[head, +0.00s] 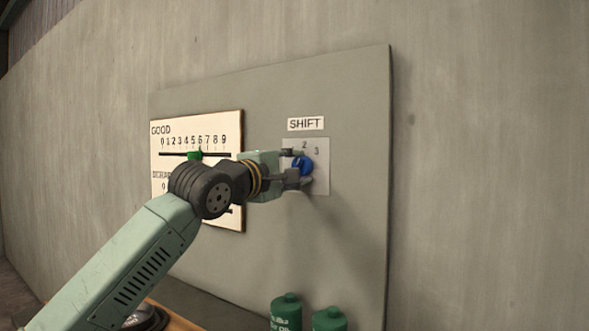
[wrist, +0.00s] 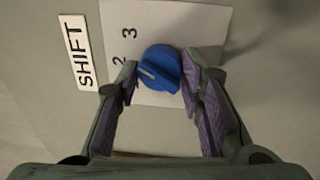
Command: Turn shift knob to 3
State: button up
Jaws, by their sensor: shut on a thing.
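The blue shift knob (head: 306,165) sits on a pale plate (head: 321,180) below the SHIFT label (head: 305,124). The numbers 2 and 3 show above it in the head view. In the wrist view the knob (wrist: 163,66) has a pale pointer mark on its left part, facing the 2 side rather than the 3 (wrist: 129,33). No 1 is visible. My gripper (head: 295,168) is at the knob, its fingers (wrist: 160,72) on either side, shut on it. The left finger hides part of the plate.
A GOOD counter board (head: 236,122) with a green slider (head: 195,155) hangs to the left, partly behind my arm. Two green canisters (head: 286,310) stand below the panel (head: 350,230). The space right of the knob is clear.

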jog(key=shift+m, duration=1.4)
jog(key=o, duration=1.2)
jog(key=shift+c, duration=0.2)
jog(key=v, duration=1.2)
jog(key=shift+w, duration=0.1)
